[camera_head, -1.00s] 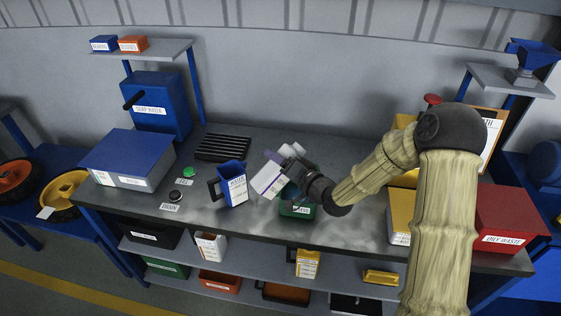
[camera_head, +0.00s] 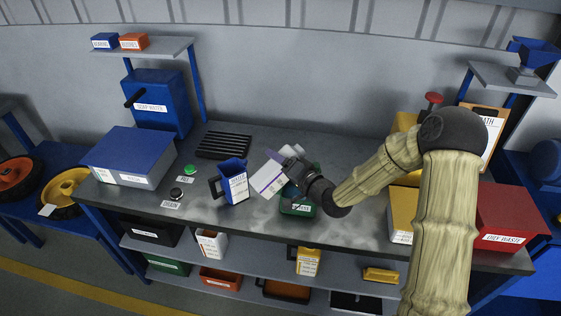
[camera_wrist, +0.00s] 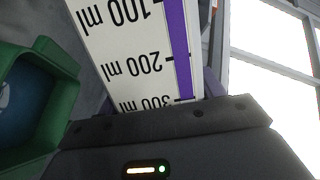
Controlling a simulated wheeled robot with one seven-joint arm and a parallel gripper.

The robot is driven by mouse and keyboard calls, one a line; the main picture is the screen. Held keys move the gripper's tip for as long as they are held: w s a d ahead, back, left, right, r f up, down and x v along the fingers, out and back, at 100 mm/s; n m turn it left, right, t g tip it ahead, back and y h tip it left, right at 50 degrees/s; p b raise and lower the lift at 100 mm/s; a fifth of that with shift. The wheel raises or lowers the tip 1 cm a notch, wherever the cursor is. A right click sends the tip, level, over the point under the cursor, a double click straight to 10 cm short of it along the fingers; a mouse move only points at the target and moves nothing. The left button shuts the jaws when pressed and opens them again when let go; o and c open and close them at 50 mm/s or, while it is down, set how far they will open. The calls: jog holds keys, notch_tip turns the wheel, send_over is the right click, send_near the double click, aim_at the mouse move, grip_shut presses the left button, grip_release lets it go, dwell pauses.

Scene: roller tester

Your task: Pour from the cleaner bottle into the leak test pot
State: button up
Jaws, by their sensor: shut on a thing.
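My gripper (camera_head: 291,170) is shut on a white bottle (camera_head: 268,176) with a purple stripe, which looks like the cleaner bottle. It is held tilted above the bench. In the wrist view the bottle (camera_wrist: 130,45) shows a millilitre scale, upside down. A green open container (camera_head: 298,209), probably the leak test pot, stands on the bench just below and right of the bottle, partly hidden by my gripper. In the wrist view its green rim (camera_wrist: 62,92) is at the left, with a dark blue inside. The bottle's mouth and any liquid stream cannot be made out.
A blue jug (camera_head: 233,182) with a white label stands left of the bottle. A black grate (camera_head: 223,146), a green button (camera_head: 190,170) and a dark button (camera_head: 177,195) are further left. Yellow and red bins (camera_head: 508,215) stand at the right. The front middle of the bench is bare.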

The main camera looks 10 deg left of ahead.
jog(key=shift+f+m, duration=0.15)
jog(key=shift+m, duration=0.15)
jog(key=shift+s+a, duration=0.1)
jog(key=shift+s, duration=0.05)
jog(key=shift+w+f+m, duration=0.2)
jog(key=shift+f+m, duration=0.05)
jog(key=shift+m, duration=0.15)
jog(key=shift+s+f+m, duration=0.15)
jog(key=shift+f+m, duration=0.05)
jog(key=shift+m, duration=0.1)
dwell(0.8)
jog(key=shift+f+m+y, duration=0.3)
jog(key=shift+f+m, duration=0.4)
jog(key=shift+m, duration=0.1)
dwell(1.0)
jog(key=shift+r+n, duration=0.9)
jog(key=shift+n, duration=0.1)
